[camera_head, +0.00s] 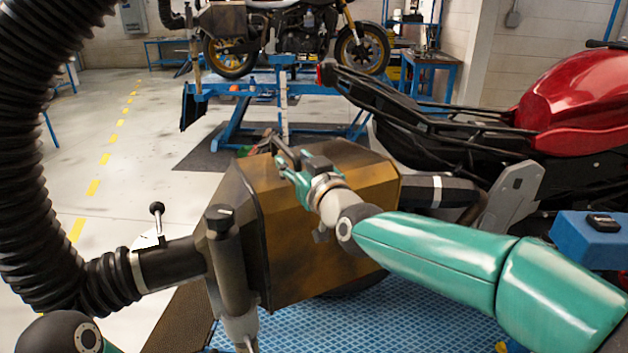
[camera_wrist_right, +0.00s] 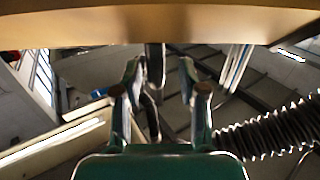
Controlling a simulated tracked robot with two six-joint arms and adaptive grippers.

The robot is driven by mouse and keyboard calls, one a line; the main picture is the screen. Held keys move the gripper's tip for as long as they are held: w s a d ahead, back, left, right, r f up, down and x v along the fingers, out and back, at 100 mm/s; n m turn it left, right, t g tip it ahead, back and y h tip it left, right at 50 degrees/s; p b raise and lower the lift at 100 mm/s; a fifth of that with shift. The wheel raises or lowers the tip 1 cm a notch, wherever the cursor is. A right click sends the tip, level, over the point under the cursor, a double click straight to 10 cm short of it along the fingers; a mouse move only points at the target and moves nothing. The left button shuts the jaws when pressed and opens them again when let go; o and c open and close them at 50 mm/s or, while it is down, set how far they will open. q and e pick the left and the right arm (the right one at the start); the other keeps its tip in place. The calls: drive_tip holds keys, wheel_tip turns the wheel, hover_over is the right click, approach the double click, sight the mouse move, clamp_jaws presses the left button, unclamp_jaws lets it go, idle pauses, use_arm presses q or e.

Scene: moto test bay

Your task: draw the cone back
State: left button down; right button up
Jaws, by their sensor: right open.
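The cone (camera_head: 310,237) is a large brown-gold, many-sided hood on the end of a black ribbed hose. It stands in front of the motorcycle's rear, around a dark exhaust pipe. My right gripper (camera_head: 281,153) is over the top of the cone and hides part of its upper edge. In the right wrist view its two fingers (camera_wrist_right: 158,75) are apart, with the cone's golden wall (camera_wrist_right: 150,25) close above them. A dark upright bar shows between or behind the fingers; I cannot tell whether they touch it. My left gripper is out of view.
The red motorcycle (camera_head: 580,105) is at right. A blue lift (camera_head: 270,90) with another motorcycle stands behind. The floor at left is clear.

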drive_tip(key=v, duration=0.8)
drive_tip(key=shift+s+d, duration=0.15)
drive_tip(key=shift+s, duration=0.15)
drive_tip(key=d+f+g, duration=0.1)
drive_tip(key=f, duration=0.5)
drive_tip(key=f+m+g+h, duration=0.1)
drive_tip(key=f, duration=0.5)
drive_tip(key=w+d+f+g+h+p, duration=0.1)
drive_tip(key=f, duration=0.5)
drive_tip(key=shift+d+m+g, duration=0.3)
drive_tip(key=shift+d+g, duration=0.05)
drive_tip(key=shift+g, duration=0.05)
drive_tip(key=s+d+f+m+g+h, duration=0.1)
drive_tip(key=s+d+f+g, duration=0.15)
drive_tip(key=s+f, duration=0.45)
drive_tip(key=s+d+f+m+g+p, duration=0.1)
drive_tip(key=s+d+f+g, duration=0.15)
drive_tip(key=f, duration=0.85)
drive_tip(key=s+d+f+m+g+h, duration=0.1)
drive_tip(key=s+d+f+m+g, duration=0.3)
drive_tip(key=f, duration=0.6)
drive_tip(key=s+f+g, duration=0.1)
drive_tip(key=s+f, duration=0.2)
drive_tip(key=s, duration=0.5)
drive_tip(key=s+a+f+g, duration=0.1)
drive_tip(key=s+f+g, duration=0.1)
drive_tip(key=s+f, duration=0.2)
drive_tip(key=s, duration=0.3)
drive_tip(key=shift+s+p, duration=0.35)
drive_tip(key=shift+p, duration=0.05)
